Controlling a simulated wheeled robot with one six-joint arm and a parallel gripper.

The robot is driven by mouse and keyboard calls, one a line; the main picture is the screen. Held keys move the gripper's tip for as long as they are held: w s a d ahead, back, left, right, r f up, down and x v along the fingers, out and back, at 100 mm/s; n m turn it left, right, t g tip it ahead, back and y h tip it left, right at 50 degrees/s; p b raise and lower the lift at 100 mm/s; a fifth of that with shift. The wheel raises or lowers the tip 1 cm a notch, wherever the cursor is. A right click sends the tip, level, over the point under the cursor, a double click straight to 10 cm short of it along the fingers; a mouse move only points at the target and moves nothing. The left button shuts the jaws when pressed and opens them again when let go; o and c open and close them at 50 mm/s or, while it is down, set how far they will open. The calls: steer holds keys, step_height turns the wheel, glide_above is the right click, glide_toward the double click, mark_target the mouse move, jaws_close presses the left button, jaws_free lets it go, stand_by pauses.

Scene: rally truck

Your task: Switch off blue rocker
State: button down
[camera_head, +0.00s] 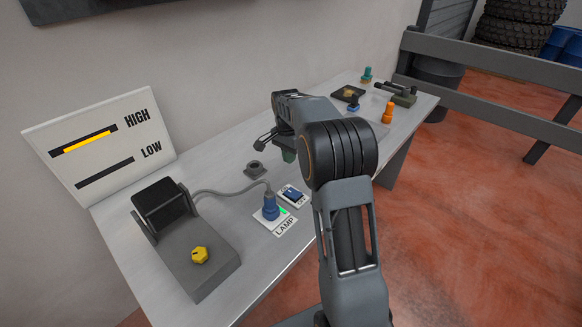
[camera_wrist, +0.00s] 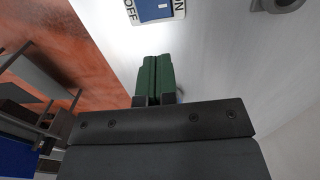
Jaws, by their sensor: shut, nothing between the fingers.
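The blue rocker (camera_head: 292,192) sits on a white plate marked ON and OFF on the bench, right of the blue plug. In the wrist view the blue rocker (camera_wrist: 155,9) is at the top edge, partly cut off, with OFF at its left and ON at its right. I cannot tell which side is pressed down. My gripper (camera_head: 289,156) is above the bench, beyond the rocker in the head view, and apart from it. Its green fingers (camera_wrist: 153,58) are shut and empty, pointing toward the plate in the wrist view.
A blue plug (camera_head: 270,207) stands on a plate labelled LAMP, with a green light beside it. A grey lamp box (camera_head: 192,245) with a yellow knob is at left, before a HIGH/LOW board (camera_head: 100,143). A grey ring (camera_head: 255,168) lies near my gripper. Small items stand at the far end.

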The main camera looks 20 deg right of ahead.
mark_target(297, 194)
steer(key=shift+w+r, duration=0.1)
steer(key=shift+r, duration=0.45)
steer(key=shift+f, duration=0.15)
steer(key=b, duration=0.1)
steer(key=s+b, duration=0.1)
steer(key=shift+d+r+g+b, duration=0.1)
steer(key=shift+r+g+b, duration=0.15)
steer(key=shift+g+b, duration=0.15)
steer(key=shift+f, duration=0.1)
steer(key=f, duration=0.4)
steer(key=s+f, duration=0.1)
steer(key=f, duration=0.4)
steer(key=s+d+f+p, duration=0.1)
steer(key=f, duration=0.3)
steer(key=shift+f, duration=0.35)
